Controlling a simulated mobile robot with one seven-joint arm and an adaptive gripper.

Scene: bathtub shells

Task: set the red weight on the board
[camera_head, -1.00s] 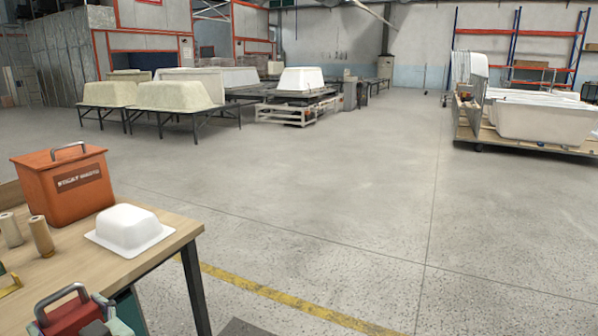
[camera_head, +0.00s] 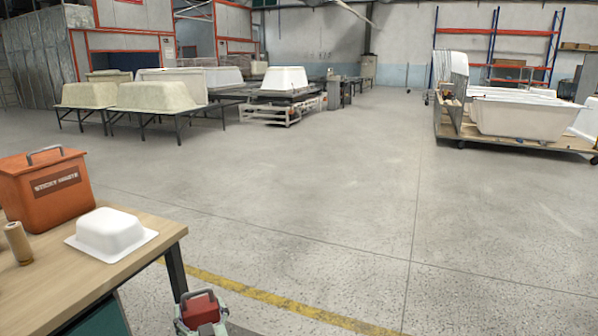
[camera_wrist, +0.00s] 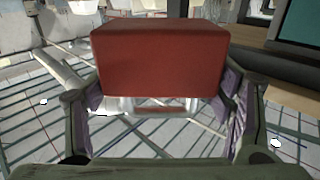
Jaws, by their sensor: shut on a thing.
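In the wrist view the red weight (camera_wrist: 160,62) sits between the two fingers of my gripper (camera_wrist: 163,105), over the floor. I cannot make out a board for certain in either view.
A wooden-topped workbench (camera_head: 100,262) stands at the lower left. On it are an orange box (camera_head: 45,192) with a handle, a white tub-shaped shell (camera_head: 110,234) and a wooden cylinder (camera_head: 18,243). The floor (camera_head: 300,190) ahead is open. A cart (camera_head: 510,135) with bathtubs stands at the far right.

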